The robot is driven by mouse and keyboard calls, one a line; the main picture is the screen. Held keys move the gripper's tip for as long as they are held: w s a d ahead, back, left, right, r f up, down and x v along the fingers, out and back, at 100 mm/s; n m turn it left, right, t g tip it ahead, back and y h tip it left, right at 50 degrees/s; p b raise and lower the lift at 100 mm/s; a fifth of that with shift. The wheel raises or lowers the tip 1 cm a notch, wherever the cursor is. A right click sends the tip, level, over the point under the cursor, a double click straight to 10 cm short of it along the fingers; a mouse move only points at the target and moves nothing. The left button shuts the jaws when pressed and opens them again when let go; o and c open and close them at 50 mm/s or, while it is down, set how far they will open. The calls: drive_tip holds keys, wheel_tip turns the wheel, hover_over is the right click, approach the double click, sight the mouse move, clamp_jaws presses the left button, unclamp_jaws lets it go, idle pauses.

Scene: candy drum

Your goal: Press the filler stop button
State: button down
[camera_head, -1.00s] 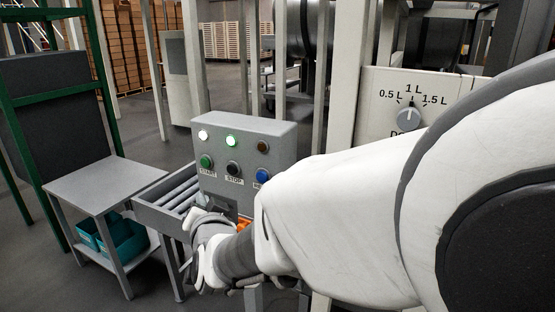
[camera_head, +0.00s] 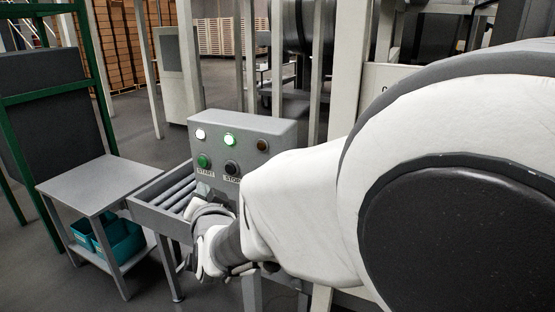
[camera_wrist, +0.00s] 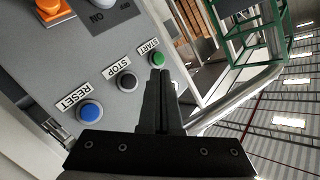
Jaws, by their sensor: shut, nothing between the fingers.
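The black stop button (camera_head: 232,168) sits on the grey control box (camera_head: 245,130), right of the green start button (camera_head: 203,161). My gripper (camera_wrist: 158,74) is shut and empty. Its fingertips appear just below the start button and to the right of the stop button in that view. I cannot tell their gap to the panel. My arm hides the reset button in the head view.
On the box, a white lamp (camera_head: 200,134) and a green lamp (camera_head: 229,140) are lit; a brown lamp (camera_head: 262,146) is dark. An orange control (camera_wrist: 54,10) shows in the wrist view. A roller conveyor (camera_head: 170,195) and grey table (camera_head: 100,184) stand left.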

sight(225, 169)
drive_tip(key=shift+w+d+b, duration=0.45)
drive_tip(key=shift+w, duration=0.6)
drive_tip(key=shift+w+d+b, duration=0.4)
drive_tip(key=shift+w, duration=0.6)
drive_tip(key=shift+w+d+b, duration=0.45)
drive_tip(key=shift+w, duration=0.6)
drive_tip(key=shift+w+f, duration=0.1)
drive_tip(key=shift+w, duration=0.05)
drive_tip(key=shift+w+d+b, duration=0.2)
drive_tip(key=shift+w+b, duration=0.05)
drive_tip(key=shift+b, duration=0.35)
drive_tip(key=shift+w+d+b, duration=0.15)
drive_tip(key=shift+w+b, duration=0.25)
drive_tip(key=shift+b, duration=0.05)
drive_tip(key=shift+s+a, duration=0.3)
drive_tip(key=shift+s, duration=0.45)
